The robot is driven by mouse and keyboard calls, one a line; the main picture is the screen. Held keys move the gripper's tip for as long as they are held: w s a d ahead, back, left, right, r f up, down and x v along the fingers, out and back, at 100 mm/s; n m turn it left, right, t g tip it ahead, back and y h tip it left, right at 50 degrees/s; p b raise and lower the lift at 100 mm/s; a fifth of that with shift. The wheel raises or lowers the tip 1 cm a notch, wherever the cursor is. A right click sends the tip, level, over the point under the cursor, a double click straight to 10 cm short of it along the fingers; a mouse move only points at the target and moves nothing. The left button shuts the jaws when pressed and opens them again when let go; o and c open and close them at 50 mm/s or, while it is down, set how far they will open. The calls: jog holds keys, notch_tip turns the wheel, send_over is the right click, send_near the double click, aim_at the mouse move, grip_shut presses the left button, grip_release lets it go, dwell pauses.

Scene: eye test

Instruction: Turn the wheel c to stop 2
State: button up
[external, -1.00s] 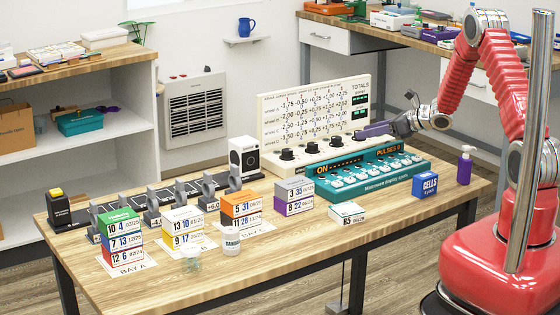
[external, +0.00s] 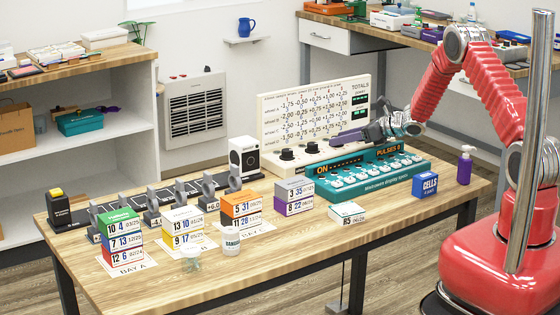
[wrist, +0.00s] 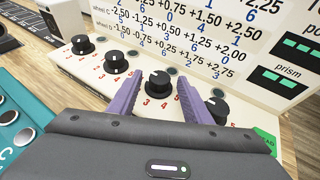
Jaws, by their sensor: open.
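A row of black knobs runs along the cream panel's base. The third from the left in the wrist view (wrist: 158,82) sits between my gripper's two purple fingers. My gripper (wrist: 161,80) is open, with a finger on each side of that knob; I cannot tell whether either touches it. Red stop numbers, including 3, 4 and 5, curve around its near side. Its pointer is too small to read surely, and no letter shows on it. In the external view my gripper (external: 346,138) hides the knobs on the right; a left knob (external: 287,153) shows.
The neighbouring knobs (wrist: 116,62) and (wrist: 216,107) stand close outside the fingers. The cream board (external: 315,100) with number rows rises behind. A teal pulse counter box (external: 405,163) stands in front, below the arm. Stacked date boxes (external: 295,190) stand nearer the table's front.

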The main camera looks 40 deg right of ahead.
jog(key=c, duration=1)
jog(key=shift+n+g+y, duration=0.3)
jog(key=shift+n+y, duration=0.3)
jog(key=shift+y, duration=0.1)
jog(key=shift+c, duration=0.2)
jog(key=shift+w+d+n+g+y, duration=0.15)
jog(key=shift+w+n+g+y, duration=0.05)
jog(key=shift+n+g+y, duration=0.75)
jog(key=shift+w+d+n+g+y, duration=0.2)
jog(key=shift+n+g+y, duration=0.5)
jog(key=shift+n, duration=0.35)
jog(key=shift+n+g+y, duration=0.25)
jog(key=shift+n, duration=0.05)
jog(key=shift+w+d+r+n+g+y, duration=0.1)
jog(key=shift+w+n+g+y, duration=0.25)
jog(key=shift+n+g, duration=0.3)
jog(key=shift+w+d+r+n+g+y, duration=0.1)
jog(key=shift+w+n+g+y, duration=0.2)
jog(key=shift+n+g, duration=0.35)
jog(key=shift+s+n+g+y, duration=0.15)
jog(key=shift+n+g+y, duration=0.15)
jog(key=shift+g, duration=0.1)
jog(key=shift+s, duration=0.1)
jog(key=o, duration=1)
jog(key=shift+f, duration=0.15)
jog(key=shift+o, duration=0.2)
jog(key=shift+s, duration=0.1)
